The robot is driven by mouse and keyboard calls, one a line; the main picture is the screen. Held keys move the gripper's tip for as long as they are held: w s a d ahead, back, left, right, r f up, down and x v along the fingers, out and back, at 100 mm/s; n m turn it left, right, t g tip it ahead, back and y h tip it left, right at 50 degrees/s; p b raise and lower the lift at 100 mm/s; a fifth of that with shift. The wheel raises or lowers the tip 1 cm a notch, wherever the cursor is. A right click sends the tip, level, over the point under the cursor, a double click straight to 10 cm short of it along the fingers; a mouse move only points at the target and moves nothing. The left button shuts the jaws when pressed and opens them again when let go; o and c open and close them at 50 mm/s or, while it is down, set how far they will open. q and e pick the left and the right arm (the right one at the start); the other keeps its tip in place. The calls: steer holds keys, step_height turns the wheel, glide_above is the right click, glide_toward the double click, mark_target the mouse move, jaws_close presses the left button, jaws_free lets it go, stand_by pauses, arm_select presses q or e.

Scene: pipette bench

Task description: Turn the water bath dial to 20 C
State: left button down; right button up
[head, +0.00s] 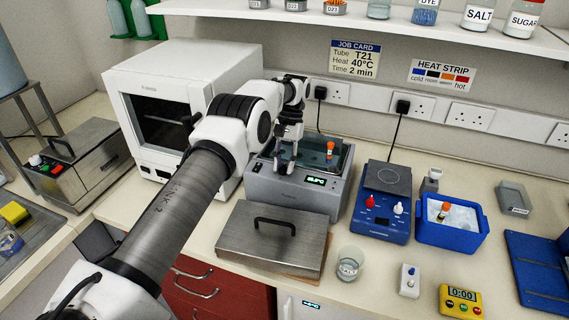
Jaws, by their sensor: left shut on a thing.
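The water bath (293,197) is a grey box with an open water-filled top, standing on the bench in front of the wall. Its front panel has a small lit green display (316,180), too small to read surely. My left gripper (284,165) points down at the front panel, left of the display. It is shut at the place of the dial, which the fingers largely hide, so its setting cannot be read. A tube with an orange cap (330,147) stands in the bath. My right gripper is not in view.
The bath's metal lid (250,250) lies on the bench in front, with a glass beaker (349,262) beside it. A blue hotplate (382,215) and blue ice tub (452,236) stand to the right. A white oven (160,95) is behind my left arm.

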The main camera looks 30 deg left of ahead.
mark_target(284, 165)
arm_select(q)
steer(key=shift+s+f, duration=0.1)
stand_by(0.4)
steer(key=c, duration=0.9)
jaws_free()
step_height(284, 165, up, 10)
steer(key=shift+r, duration=0.1)
